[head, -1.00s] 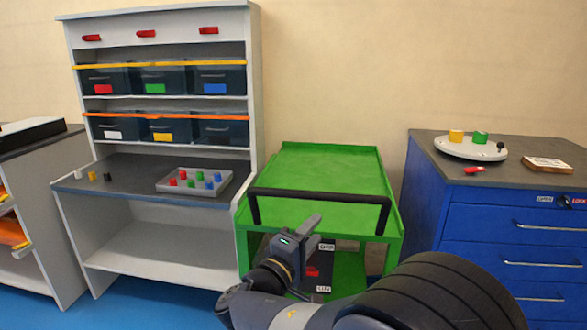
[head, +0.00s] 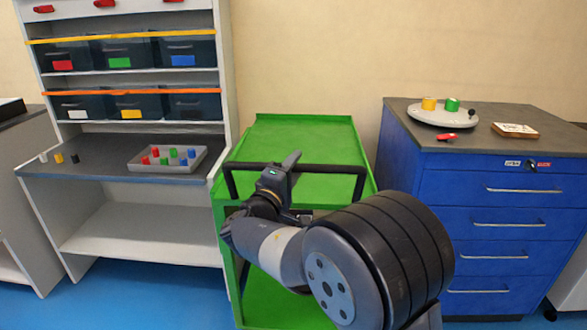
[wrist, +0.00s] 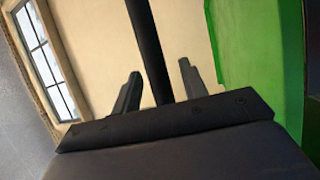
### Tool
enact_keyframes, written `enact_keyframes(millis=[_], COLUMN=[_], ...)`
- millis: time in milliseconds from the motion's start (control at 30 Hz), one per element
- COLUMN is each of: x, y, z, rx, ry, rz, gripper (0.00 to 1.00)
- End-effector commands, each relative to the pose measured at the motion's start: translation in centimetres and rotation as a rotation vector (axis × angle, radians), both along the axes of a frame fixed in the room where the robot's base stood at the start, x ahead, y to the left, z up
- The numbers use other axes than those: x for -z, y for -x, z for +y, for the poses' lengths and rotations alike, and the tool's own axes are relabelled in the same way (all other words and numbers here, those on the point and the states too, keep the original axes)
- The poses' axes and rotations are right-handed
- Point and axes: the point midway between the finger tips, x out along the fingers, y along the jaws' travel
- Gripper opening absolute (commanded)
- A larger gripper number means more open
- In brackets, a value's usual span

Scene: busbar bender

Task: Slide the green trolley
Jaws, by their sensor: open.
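The green trolley (head: 312,133) stands against the wall between the grey shelf unit and the blue cabinet. Its black push handle (head: 330,169) runs across the near top edge. My gripper (head: 289,160) is at the handle, left of its middle, with my arm hiding part of the trolley front. In the wrist view, my open gripper (wrist: 158,84) has one finger on each side of the black handle bar (wrist: 148,50). The bar shows between the fingers, and I cannot tell if they touch it. The trolley's green side (wrist: 262,60) fills the right of that view.
The grey shelf unit (head: 226,90) with bins and a tray of coloured pegs (head: 190,166) stands close on the left. The blue cabinet (head: 450,185) stands close on the right, with a round plate (head: 440,117) on top. Blue floor (head: 165,295) is clear at the front left.

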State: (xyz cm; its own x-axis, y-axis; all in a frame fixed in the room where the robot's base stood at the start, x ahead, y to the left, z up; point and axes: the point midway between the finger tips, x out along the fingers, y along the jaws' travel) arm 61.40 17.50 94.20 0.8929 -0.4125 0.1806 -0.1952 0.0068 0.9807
Motion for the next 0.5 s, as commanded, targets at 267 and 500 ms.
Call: enact_keyframes(millis=[267, 500], x=[-0.01, 0.0], y=[-0.03, -0.01], z=[-0.01, -0.02], rx=[0.0, 0.0], ry=[0.0, 0.0], rz=[0.0, 0.0], gripper=[0.37, 0.18])
